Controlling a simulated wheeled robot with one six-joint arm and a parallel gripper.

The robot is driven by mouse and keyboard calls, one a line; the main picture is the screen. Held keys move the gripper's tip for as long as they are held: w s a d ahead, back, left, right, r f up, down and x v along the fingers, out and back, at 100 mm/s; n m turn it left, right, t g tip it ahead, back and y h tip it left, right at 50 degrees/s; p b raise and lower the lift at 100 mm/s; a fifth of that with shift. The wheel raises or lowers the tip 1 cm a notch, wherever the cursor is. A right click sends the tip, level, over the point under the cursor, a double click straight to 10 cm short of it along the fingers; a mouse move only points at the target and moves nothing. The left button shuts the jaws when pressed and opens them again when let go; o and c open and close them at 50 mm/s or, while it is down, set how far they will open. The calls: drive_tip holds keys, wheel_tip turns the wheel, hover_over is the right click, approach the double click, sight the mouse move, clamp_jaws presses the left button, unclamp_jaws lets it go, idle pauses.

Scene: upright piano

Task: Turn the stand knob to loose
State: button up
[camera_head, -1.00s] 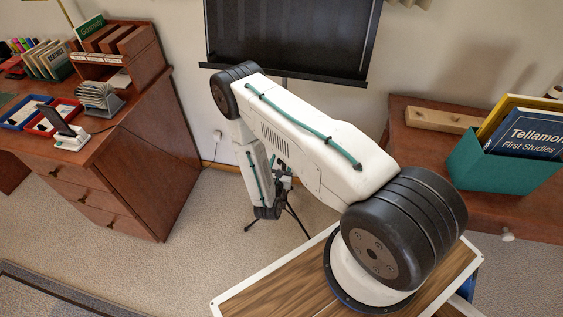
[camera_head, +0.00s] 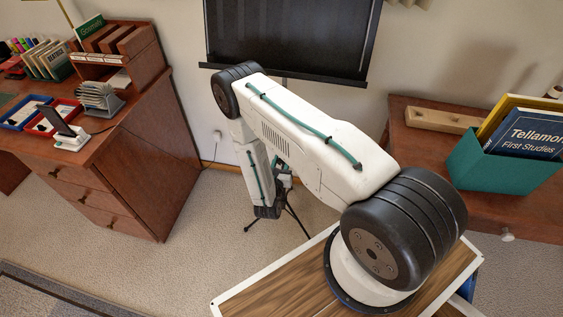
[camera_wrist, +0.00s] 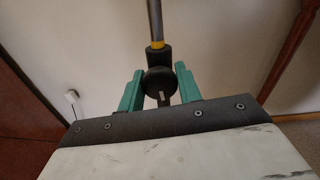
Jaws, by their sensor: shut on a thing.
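The stand knob (camera_wrist: 160,82) is round and black, with a small pale mark near its lower edge. It sits on the stand's black collar (camera_wrist: 157,55), below a yellow ring and a grey pole (camera_wrist: 155,20). My gripper (camera_wrist: 160,77) has green fingers on either side of the knob and is shut on it. In the head view, the stand's dark tripod legs (camera_head: 293,213) show on the carpet behind my arm. The knob and most of my gripper are hidden there by my arm.
A dark screen (camera_head: 290,35) hangs above the stand. A wooden desk (camera_head: 150,170) stands at left. A brown cabinet (camera_head: 490,195) at right bears a teal book box (camera_head: 480,165).

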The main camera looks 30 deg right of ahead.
drive_tip(key=o, duration=0.9)
drive_tip(key=shift+v, duration=3.9)
drive_tip(key=shift+r, duration=0.1)
